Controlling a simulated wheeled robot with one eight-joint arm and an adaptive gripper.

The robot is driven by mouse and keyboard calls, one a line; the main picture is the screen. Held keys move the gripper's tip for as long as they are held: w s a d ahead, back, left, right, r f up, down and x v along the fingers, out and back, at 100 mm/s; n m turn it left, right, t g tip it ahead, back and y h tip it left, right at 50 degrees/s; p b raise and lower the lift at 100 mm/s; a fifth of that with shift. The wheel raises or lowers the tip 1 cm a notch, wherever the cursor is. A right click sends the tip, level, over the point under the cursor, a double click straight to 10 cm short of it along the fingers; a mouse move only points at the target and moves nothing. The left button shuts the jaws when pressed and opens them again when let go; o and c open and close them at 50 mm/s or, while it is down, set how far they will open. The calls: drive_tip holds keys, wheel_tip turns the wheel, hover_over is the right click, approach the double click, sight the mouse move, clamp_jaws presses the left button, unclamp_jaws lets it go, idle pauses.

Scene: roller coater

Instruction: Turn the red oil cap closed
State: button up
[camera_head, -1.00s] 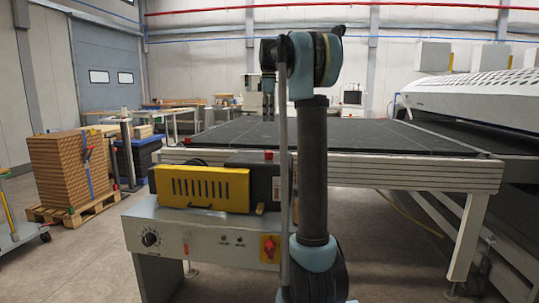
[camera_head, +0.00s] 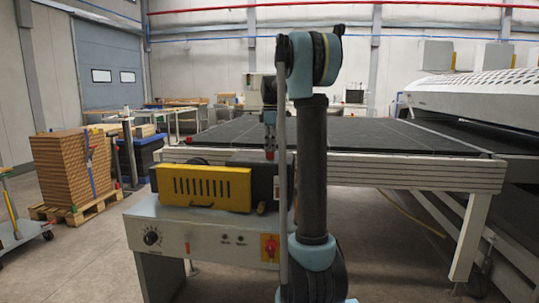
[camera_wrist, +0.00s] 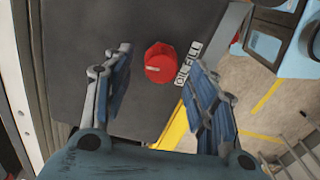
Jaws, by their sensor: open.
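The red oil cap (camera_wrist: 159,63) is a round knob with a pale line on its top, on a dark grey surface beside an "OIL FILL" label (camera_wrist: 188,64). In the head view the cap (camera_head: 270,156) is a small red spot on top of the dark box behind the yellow cover. My gripper (camera_wrist: 160,60) is open, with one finger left and one right of the cap. Gaps show between the fingers and the cap, and nothing is held. In the head view my gripper (camera_head: 269,137) hangs just above the cap, partly hidden by my arm.
The yellow slotted cover (camera_head: 202,188) sits on a grey control cabinet (camera_head: 200,228) with a black dial and a red rotary switch (camera_head: 270,248). A long dark table (camera_head: 380,135) stands behind. A pallet stack (camera_head: 68,168) stands at left. The floor between is open.

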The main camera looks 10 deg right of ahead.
sight(270, 154)
drive_tip(key=shift+f, duration=1.75)
drive_tip(key=shift+c, duration=0.2)
drive_tip(key=c, duration=1)
